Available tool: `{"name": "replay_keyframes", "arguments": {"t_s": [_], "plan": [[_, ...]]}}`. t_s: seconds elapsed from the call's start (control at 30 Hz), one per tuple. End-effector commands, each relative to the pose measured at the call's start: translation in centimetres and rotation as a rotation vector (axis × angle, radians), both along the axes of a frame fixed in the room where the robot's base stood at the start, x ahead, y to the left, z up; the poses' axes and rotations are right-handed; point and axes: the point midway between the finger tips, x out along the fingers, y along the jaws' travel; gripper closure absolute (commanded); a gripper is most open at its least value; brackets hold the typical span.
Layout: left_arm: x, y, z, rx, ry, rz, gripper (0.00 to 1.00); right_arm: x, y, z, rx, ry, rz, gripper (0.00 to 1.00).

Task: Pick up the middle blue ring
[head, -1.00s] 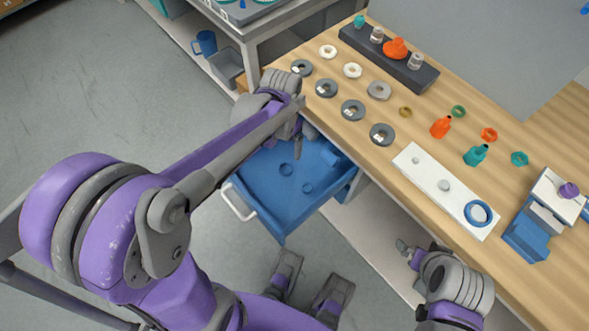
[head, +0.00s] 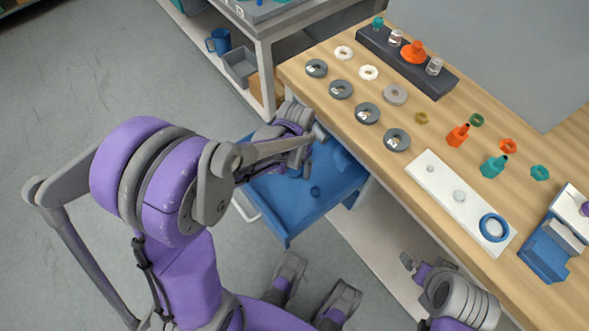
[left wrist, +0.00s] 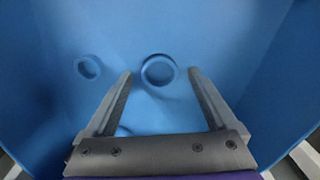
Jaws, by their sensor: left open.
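Blue rings lie on the floor of an open blue drawer (head: 290,215). In the left wrist view one blue ring (left wrist: 145,72) appears between my fingertips, and another (left wrist: 88,67) lies to its left. A small blue curved edge (left wrist: 124,130) near the left finger is mostly hidden. In the head view one ring (head: 315,192) shows clear of the arm. My left gripper (head: 309,152) is open and empty over the drawer; it also shows in the left wrist view (left wrist: 160,75). My right gripper (head: 414,267) is beside the bench front, its jaws unclear.
The wooden bench (head: 440,138) beside the drawer carries grey and white rings, bottles and nuts. A white board (head: 440,180) holds a larger blue ring (head: 494,228). Drawer walls surround my left gripper. A shelf unit (head: 262,60) stands at the back left.

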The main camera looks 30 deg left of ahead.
Motion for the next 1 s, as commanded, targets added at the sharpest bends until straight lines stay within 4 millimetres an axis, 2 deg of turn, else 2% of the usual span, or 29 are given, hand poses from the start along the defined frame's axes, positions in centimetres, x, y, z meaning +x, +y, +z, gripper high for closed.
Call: {"name": "replay_keyframes", "arguments": {"t_s": [0.03,0.07,0.5,0.77,0.87,1.0], "plan": [[0.0,0.0,0.0,0.0,0.0,0.0,0.11,0.0,0.0,0.0,0.0,0.0,0.0,0.0],[0.0,0.0,0.0,0.0,0.0,0.0,0.17,0.0,0.0,0.0,0.0,0.0,0.0,0.0],[0.0,0.0,0.0,0.0,0.0,0.0,0.96,0.0,0.0,0.0,0.0,0.0,0.0,0.0],[0.0,0.0,0.3,0.0,0.0,0.0,0.97,0.0,0.0,0.1,0.0,0.0,0.0,0.0],[0.0,0.0,1.4,0.0,-0.001,0.0,0.97,0.0,0.0,0.5,0.0,-0.002,0.0,0.0],[0.0,0.0,4.2,0.0,-0.001,0.0,0.97,0.0,0.0,1.3,0.0,-0.004,0.0,0.0]]}}
